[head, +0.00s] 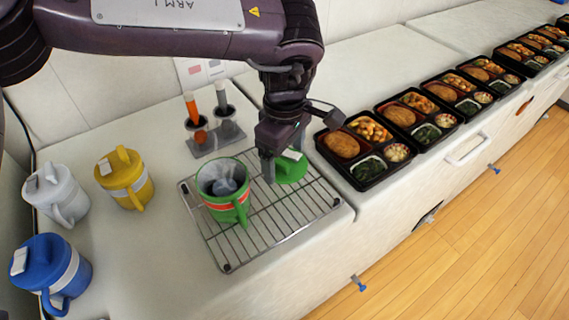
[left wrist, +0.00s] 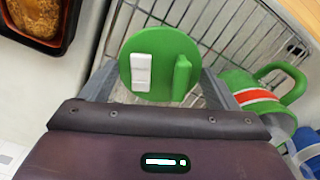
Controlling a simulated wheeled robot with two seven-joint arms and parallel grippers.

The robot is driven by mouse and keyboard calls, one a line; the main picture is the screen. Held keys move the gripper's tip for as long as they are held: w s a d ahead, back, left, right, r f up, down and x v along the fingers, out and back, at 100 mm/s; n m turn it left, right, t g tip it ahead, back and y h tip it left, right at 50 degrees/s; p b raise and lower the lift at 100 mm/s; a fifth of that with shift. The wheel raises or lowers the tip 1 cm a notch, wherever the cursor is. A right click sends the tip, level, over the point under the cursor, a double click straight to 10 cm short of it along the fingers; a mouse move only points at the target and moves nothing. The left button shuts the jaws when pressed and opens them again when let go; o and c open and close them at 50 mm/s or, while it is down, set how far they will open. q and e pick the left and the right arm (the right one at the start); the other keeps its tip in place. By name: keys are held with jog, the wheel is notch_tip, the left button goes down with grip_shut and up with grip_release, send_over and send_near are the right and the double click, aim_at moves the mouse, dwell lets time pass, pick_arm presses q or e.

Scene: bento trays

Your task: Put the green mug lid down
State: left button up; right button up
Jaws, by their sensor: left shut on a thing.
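The green mug lid (head: 291,168) is a round disc with a white label and an upright grip. It is at the back right part of the wire rack (head: 262,227), beside the mug. My left gripper (head: 283,160) is shut on the lid's grip from above. In the left wrist view, the lid (left wrist: 152,84) shows between the fingers over the rack's wires. I cannot tell whether it touches the wires. The green mug (head: 229,205) stands open on the rack, with something grey inside. My right gripper is not in view.
Bento trays (head: 357,172) line the counter to the right, the nearest close to my gripper. Yellow (head: 127,187), white (head: 58,204) and blue (head: 68,283) lidded mugs stand at left. A grey holder (head: 215,141) with two handled tools stands behind the rack.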

aim_at(285, 167)
pick_arm(q)
jog(key=shift+f, duration=1.6)
jog(key=shift+f, duration=0.2)
jog(key=o, duration=0.9)
notch_tip(285, 167, up, 12)
jog(key=shift+r, duration=0.25)
